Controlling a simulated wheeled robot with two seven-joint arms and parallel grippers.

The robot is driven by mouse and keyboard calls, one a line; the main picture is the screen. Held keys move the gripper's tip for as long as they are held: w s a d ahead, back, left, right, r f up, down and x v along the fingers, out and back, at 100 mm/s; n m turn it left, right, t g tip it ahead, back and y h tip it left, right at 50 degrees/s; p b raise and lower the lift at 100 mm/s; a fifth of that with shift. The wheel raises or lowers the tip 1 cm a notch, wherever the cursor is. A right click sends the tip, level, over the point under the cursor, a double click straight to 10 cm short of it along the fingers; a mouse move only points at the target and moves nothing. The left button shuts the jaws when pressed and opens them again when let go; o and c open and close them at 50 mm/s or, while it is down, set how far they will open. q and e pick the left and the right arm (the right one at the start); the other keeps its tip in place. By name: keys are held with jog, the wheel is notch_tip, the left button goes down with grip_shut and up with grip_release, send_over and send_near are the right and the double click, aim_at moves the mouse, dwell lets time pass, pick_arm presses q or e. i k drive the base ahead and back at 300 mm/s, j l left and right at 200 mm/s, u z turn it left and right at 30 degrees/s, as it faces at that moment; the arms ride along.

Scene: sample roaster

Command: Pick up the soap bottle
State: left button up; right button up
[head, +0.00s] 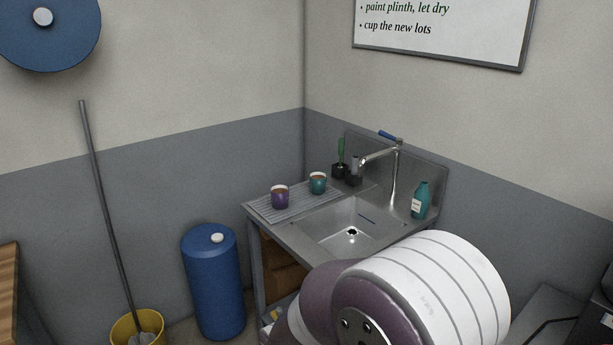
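The soap bottle (420,202) is teal with a pale label and stands upright at the right end of the metal sink unit (305,244), near the back wall. Nothing touches it. A large white and purple link of my own arm fills the lower right of the head view and hides the front right part of the sink unit. Neither of my grippers shows in this view.
The tap (381,155) rises behind the basin (349,222), left of the bottle. A blue drum (213,285), a yellow bucket (124,331) and a mop (106,207) stand left.

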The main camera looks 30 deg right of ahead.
aim_at(419, 208)
jog(key=i+z, duration=0.2)
jog(key=i, duration=0.25)
jog(key=i+j+z, duration=0.1)
jog(key=i+z, duration=0.15)
jog(key=i, duration=0.25)
jog(key=i+j+z, duration=0.2)
jog(key=i, duration=0.25)
jog(key=i+l+z, duration=0.15)
jog(key=z, duration=0.3)
jog(key=i+z, duration=0.65)
jog(key=z, duration=0.25)
jog(key=i+j+z, duration=0.2)
jog(key=z, duration=0.25)
jog(key=i, duration=0.05)
